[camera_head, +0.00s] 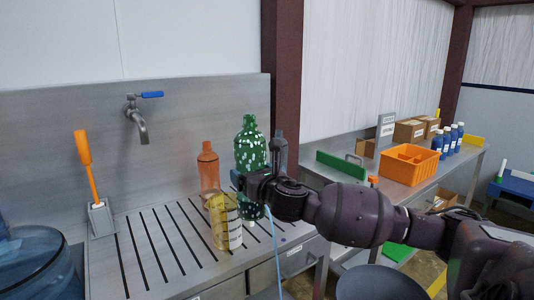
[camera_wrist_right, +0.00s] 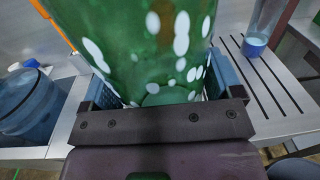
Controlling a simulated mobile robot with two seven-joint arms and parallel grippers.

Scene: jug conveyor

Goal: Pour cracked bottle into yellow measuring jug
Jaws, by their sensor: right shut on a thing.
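A green bottle with white patches (camera_head: 250,148) is upright in the head view, just behind and to the right of the yellow measuring jug. My right gripper (camera_head: 246,182) is shut on it, low on its body. In the right wrist view the green bottle (camera_wrist_right: 140,45) fills the space between the blue fingers of my right gripper (camera_wrist_right: 158,95). I cannot tell whether its base touches the counter. The see-through yellow measuring jug (camera_head: 226,226) stands upright on the slotted counter, its right side close to my gripper. My left gripper is not in view.
An orange bottle (camera_head: 208,167) stands behind the jug, and a grey bottle (camera_head: 280,152) behind my wrist. An orange-handled brush stands in a holder (camera_head: 100,218) at left. A tap (camera_head: 137,118) is on the back wall. The slotted counter (camera_head: 150,272) is clear left of the jug.

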